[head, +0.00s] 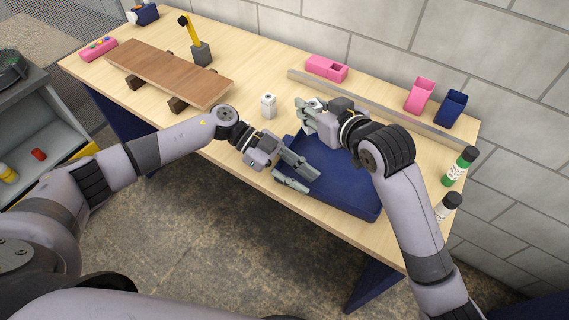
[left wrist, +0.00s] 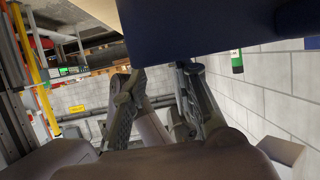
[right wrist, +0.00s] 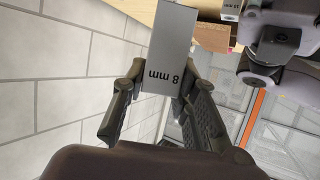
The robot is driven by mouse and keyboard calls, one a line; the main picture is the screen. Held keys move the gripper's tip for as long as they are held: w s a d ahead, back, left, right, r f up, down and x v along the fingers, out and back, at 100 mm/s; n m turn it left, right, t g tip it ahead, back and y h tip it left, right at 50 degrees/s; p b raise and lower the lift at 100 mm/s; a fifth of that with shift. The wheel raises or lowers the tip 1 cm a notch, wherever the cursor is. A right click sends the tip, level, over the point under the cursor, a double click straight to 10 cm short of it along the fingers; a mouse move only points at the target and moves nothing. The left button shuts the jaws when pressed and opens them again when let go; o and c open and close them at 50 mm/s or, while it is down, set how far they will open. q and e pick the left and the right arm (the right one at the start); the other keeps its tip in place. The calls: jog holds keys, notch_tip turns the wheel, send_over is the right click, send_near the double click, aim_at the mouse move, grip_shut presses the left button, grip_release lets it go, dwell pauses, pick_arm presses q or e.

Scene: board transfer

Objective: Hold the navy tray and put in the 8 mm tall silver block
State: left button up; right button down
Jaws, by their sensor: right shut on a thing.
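The navy tray (head: 356,208) lies on the table at the front right; its edge also fills the top of the left wrist view (left wrist: 180,28). My left gripper (head: 295,172) is at the tray's left edge, with its fingers apart. In the left wrist view its fingertips (left wrist: 160,76) are just short of the navy edge, and I see nothing gripped. My right gripper (head: 305,110) is above the tray's far left corner, shut on the silver block (right wrist: 168,48). The block's face reads "8 mm" in the right wrist view. My right arm hides part of the tray.
Another pale block (head: 268,106) stands on the table left of my right gripper. A grey rail (head: 385,114) runs along the back, with pink boxes (head: 420,95) and a navy box (head: 452,108) behind it. Bottles (head: 460,166) stand at right. A wooden board (head: 168,72) rests on supports at left.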

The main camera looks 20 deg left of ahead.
aim_at(321, 192)
pick_arm(q)
jog(key=shift+x, duration=2.35)
jog(key=shift+c, duration=0.6)
grip_shut()
